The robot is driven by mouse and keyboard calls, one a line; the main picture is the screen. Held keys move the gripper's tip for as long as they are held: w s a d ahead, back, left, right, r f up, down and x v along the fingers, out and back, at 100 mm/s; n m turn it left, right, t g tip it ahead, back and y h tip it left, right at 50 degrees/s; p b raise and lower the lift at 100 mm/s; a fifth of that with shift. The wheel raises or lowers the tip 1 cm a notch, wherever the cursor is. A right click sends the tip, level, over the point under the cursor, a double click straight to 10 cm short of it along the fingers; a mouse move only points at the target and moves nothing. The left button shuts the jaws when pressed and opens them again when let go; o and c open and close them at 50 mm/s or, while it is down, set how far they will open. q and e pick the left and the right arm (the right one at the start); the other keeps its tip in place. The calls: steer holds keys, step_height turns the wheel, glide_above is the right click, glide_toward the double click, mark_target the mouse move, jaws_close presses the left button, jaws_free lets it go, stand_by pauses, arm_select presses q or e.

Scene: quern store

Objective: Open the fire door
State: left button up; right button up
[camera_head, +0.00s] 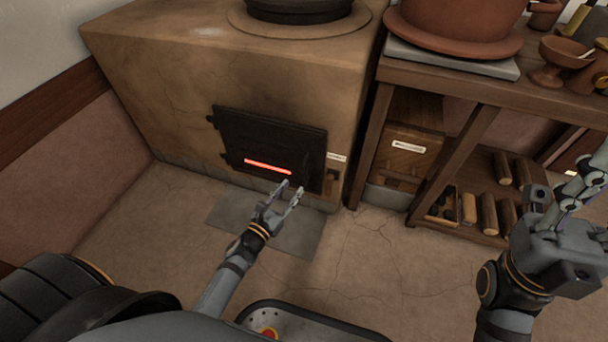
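The fire door (270,142) is a dark metal plate on the front of the clay stove (175,95). It looks shut, with a glowing red slot low in its middle and hinges on its left side. A small latch or handle piece (331,176) shows at its right edge. My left gripper (292,187) is open, its two fingers apart and pointing at the door's lower right part. I cannot tell whether it touches the door. It holds nothing that I can see. My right gripper (590,180) is raised at the right edge of the picture, partly cut off.
A wooden bench (480,88) to the right of the stove carries a large terracotta pot (450,20) and small bowls. Under it are a wooden box (405,150) and several logs (488,214). A grey plate (300,240) lies on the floor before the stove.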

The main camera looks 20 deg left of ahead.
mark_target(303, 174)
arm_select(q)
steer(key=x, duration=0.8)
steer(key=shift+w+d, duration=0.1)
steer(key=shift+w, duration=0.2)
jaws_close()
steer(key=shift+s, duration=0.1)
